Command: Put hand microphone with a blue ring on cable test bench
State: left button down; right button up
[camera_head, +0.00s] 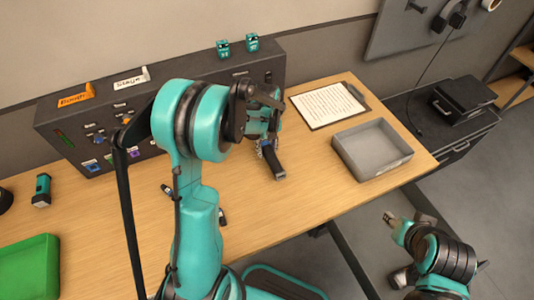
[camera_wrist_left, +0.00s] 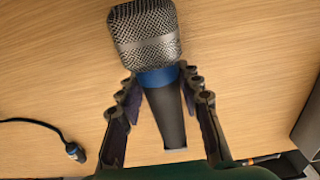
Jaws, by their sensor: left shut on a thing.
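The hand microphone with a blue ring (camera_wrist_left: 158,77) has a silver mesh head and a dark handle. In the left wrist view it lies between the two fingers of my left gripper (camera_wrist_left: 160,112), which is shut on it. In the head view the left gripper (camera_head: 264,127) is over the wooden desk, and the microphone's dark handle (camera_head: 277,172) points down toward the front. I cannot tell whether it touches the desk. A dark bench (camera_head: 400,107) at the right may be the cable test bench. My right gripper (camera_head: 393,219) is right of the desk; its jaws are unclear.
A grey tray (camera_head: 404,158) and a clipboard (camera_head: 328,104) are on the desk's right part. A black control panel (camera_head: 200,97) stands at the back. A green tray (camera_head: 28,270) and teal flashlight (camera_head: 42,190) are at left. A black case (camera_head: 460,100) sits on the dark bench.

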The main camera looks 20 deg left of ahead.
pick_arm(q)
notch_tip(320, 180, down, 2)
jog(key=shift+f, duration=0.1)
jog(key=shift+f+b, duration=0.15)
jog(key=shift+b, duration=0.25)
jog(key=c, duration=1)
grip_release()
